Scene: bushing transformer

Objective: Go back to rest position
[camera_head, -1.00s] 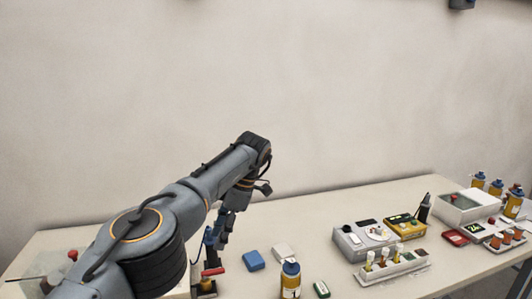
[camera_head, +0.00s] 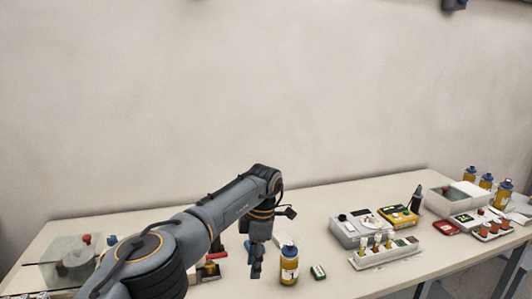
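My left arm comes in from the lower left and reaches over the bench (camera_head: 330,203). My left gripper (camera_head: 256,270) hangs down from it, just left of a yellow bottle with a blue cap (camera_head: 289,268). The fingers are small and seen edge-on, so I cannot tell whether they are open or shut. I see nothing clearly held in them. A red-handled item (camera_head: 215,256) stands to the left of the gripper, partly behind the arm. My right gripper is not in view.
A small green box (camera_head: 318,272) lies right of the bottle. A grey device (camera_head: 347,231), a white rack (camera_head: 384,256) and several bottles (camera_head: 503,194) stand further right. A clear container (camera_head: 66,245) is at the left. The bench's middle back strip is free.

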